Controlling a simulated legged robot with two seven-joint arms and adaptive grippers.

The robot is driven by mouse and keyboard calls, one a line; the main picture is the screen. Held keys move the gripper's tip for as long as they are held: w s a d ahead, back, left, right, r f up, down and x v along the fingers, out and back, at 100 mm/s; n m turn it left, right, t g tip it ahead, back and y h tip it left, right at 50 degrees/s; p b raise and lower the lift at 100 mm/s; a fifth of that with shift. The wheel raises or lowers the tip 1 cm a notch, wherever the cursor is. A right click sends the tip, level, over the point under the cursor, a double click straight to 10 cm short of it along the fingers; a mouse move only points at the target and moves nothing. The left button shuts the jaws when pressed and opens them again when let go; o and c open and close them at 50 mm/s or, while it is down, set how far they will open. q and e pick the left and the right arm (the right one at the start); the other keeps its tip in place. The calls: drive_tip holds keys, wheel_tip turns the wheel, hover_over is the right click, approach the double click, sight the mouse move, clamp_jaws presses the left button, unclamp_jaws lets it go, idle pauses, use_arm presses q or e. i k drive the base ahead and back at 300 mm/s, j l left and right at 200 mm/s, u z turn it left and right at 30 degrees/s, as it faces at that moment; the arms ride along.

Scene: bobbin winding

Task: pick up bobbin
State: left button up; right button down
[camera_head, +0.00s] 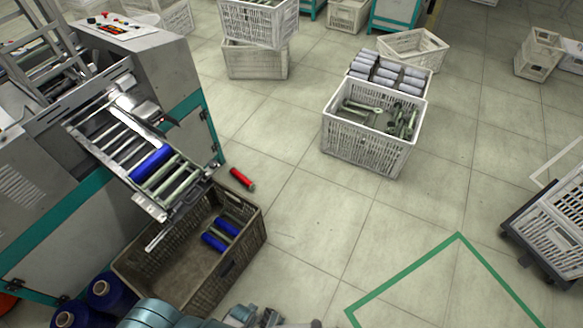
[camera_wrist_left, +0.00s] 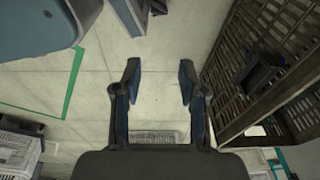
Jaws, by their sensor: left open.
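A blue bobbin (camera_head: 152,161) lies on the slanted rack of the winding machine (camera_head: 150,75) in the head view. A red bobbin (camera_head: 242,179) lies on the floor beside the machine. Blue bobbins (camera_head: 213,241) lie inside the brown crate (camera_head: 240,270) below the rack, with pale green ones among them. My left gripper (camera_wrist_left: 160,68) is open and empty in the left wrist view, with bare floor between its fingers. The brown crate's slatted wall (camera_wrist_left: 285,60) is to its right there. No bobbin is clear in that view. My right gripper is not clearly visible.
A white crate (camera_head: 365,150) holds pale green bobbins, with grey-white bobbins (camera_head: 388,72) behind it. Large blue spools (camera_head: 110,292) stand at the bottom left. A dark trolley with a white crate (camera_head: 560,215) is at the right. The tiled floor with green tape (camera_head: 405,270) is clear.

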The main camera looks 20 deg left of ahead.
sight(239, 176)
drive_tip(key=i+l, duration=0.15)
drive_tip(key=i, duration=0.25)
drive_tip(key=i+l, duration=0.2)
drive_tip(key=i, duration=0.25)
drive_tip(key=i+l, duration=0.15)
drive_tip(key=i, duration=0.25)
drive_tip(key=i+l, duration=0.2)
drive_tip(key=i, duration=0.25)
drive_tip(key=z, duration=0.05)
